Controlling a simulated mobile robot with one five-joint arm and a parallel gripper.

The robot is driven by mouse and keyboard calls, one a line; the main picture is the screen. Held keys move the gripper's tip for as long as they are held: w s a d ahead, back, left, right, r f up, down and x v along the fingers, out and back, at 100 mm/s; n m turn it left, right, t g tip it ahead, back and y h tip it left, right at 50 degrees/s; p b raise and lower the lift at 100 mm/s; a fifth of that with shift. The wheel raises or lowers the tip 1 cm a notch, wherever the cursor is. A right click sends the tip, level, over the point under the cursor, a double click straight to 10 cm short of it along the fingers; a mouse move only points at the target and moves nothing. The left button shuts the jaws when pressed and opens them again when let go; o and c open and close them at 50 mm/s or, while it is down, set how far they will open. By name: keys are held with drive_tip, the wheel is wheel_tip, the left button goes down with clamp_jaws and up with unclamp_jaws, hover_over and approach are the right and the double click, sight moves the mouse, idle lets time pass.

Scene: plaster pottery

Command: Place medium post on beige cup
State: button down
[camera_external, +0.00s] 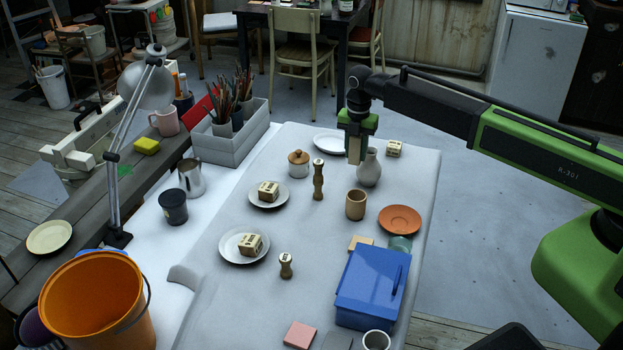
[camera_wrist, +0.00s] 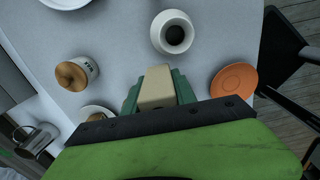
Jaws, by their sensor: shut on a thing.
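My gripper (camera_external: 357,134) is shut on a pale beige block-like post (camera_external: 355,152), which hangs upright above the table. In the wrist view the post (camera_wrist: 157,88) sits between the green fingers of my gripper (camera_wrist: 158,94). The tan-beige cup (camera_external: 356,206) stands upright on the table, lower in the external picture than the post and apart from it. I cannot make out the cup in the wrist view, where my gripper body covers the lower part.
A white vase (camera_external: 369,168) stands close to the held post, also in the wrist view (camera_wrist: 172,34). An orange saucer (camera_external: 400,219) lies right of the cup. A tall wooden mill (camera_external: 318,182) and a lidded jar (camera_external: 299,166) stand left. A blue box (camera_external: 371,285) is in front.

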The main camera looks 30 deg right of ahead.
drive_tip(key=s+d+r+p, duration=0.6)
drive_tip(key=s+r+p, duration=0.15)
drive_tip(key=s, duration=0.45)
drive_tip(key=b, duration=0.8)
hover_over(357, 196)
wheel_tip(357, 196, down, 6)
drive_tip(key=shift+w+f, duration=0.15)
drive_tip(key=shift+f, duration=0.05)
wheel_tip(357, 196, down, 4)
drive_tip(key=b, duration=0.4)
drive_tip(key=shift+f, duration=0.2)
drive_tip(key=shift+r, duration=0.25)
drive_tip(key=shift+f, duration=0.25)
drive_tip(key=c, duration=1)
unclamp_jaws()
drive_tip(key=shift+r, duration=0.1)
